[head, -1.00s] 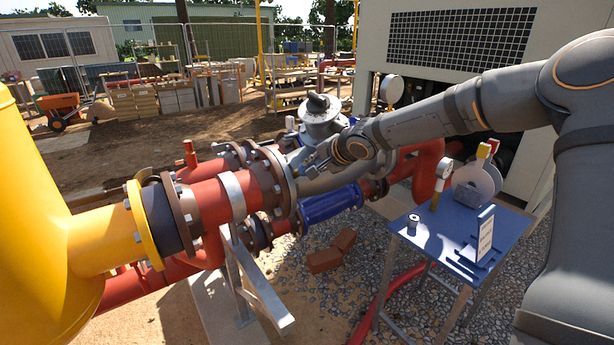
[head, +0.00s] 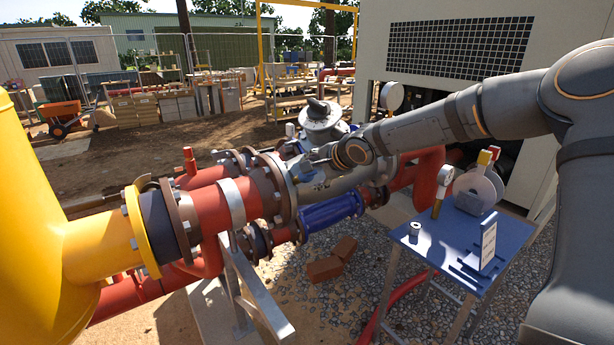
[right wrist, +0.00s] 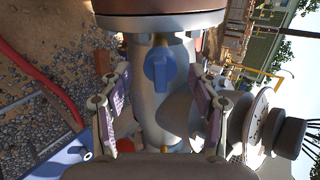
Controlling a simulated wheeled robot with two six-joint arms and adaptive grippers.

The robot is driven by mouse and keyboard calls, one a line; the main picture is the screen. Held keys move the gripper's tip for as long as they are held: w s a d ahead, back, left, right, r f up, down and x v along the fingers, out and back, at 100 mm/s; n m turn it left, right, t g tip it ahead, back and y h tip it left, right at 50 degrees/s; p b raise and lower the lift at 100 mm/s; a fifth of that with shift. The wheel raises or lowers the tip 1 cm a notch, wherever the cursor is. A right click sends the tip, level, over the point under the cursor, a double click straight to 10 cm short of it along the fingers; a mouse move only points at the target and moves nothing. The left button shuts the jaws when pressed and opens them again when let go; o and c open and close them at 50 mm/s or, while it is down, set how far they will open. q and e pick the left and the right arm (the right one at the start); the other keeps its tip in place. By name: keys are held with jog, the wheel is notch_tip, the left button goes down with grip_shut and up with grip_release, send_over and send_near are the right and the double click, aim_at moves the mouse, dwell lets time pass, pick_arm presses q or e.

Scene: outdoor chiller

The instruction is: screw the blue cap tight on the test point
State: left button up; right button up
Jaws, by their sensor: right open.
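The blue cap (right wrist: 160,72), with a flat wing-like grip, is in the middle of the right wrist view. My right gripper (right wrist: 160,80) is open, with one finger on each side of the cap and a visible gap to both. My left gripper is in neither view.
Red pipework with a bolted flange (head: 274,190) and a grey valve top (head: 320,118) stand close around my right gripper. A blue pipe piece (head: 332,211) runs below. A blue table (head: 410,250) with a gauge and small parts stands right. Bricks (head: 326,267) lie on gravel.

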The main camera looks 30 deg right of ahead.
jog(key=shift+s+r, duration=0.1)
jog(key=shift+s, duration=0.05)
jog(key=b+v, duration=0.4)
jog(key=v, duration=0.7)
jog(key=shift+s+r, duration=0.25)
jog(key=shift+s, duration=0.05)
jog(key=v, duration=1.2)
jog(key=shift+f, duration=0.1)
